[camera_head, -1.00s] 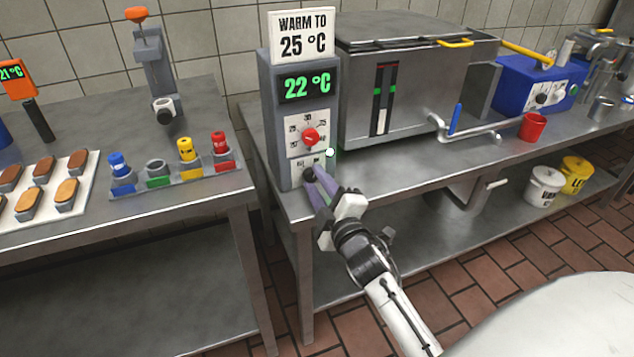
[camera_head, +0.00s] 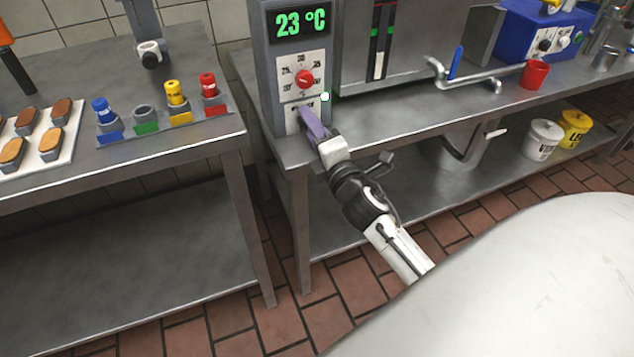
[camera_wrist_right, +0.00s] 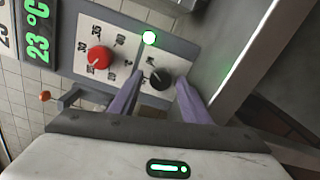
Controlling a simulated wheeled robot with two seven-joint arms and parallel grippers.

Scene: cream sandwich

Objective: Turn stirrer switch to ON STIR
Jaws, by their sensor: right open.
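The stirrer switch is a small black knob (camera_wrist_right: 160,78) on the lower white plate of the grey control box (camera_head: 266,85). In the head view my gripper hides it. My right gripper (camera_head: 307,118) is at that lower plate. In the right wrist view its two purple fingers (camera_wrist_right: 155,98) are apart, one on each side of the black knob; whether they touch it I cannot tell. The marks beside the knob are too small to read. A green light (camera_head: 325,97) glows at the box's edge. My left gripper is not in view.
Above the black knob sits a red dial (camera_head: 304,78) with temperature marks, under a display (camera_head: 302,21) reading 23 °C. A red cup (camera_head: 534,74) stands further right.

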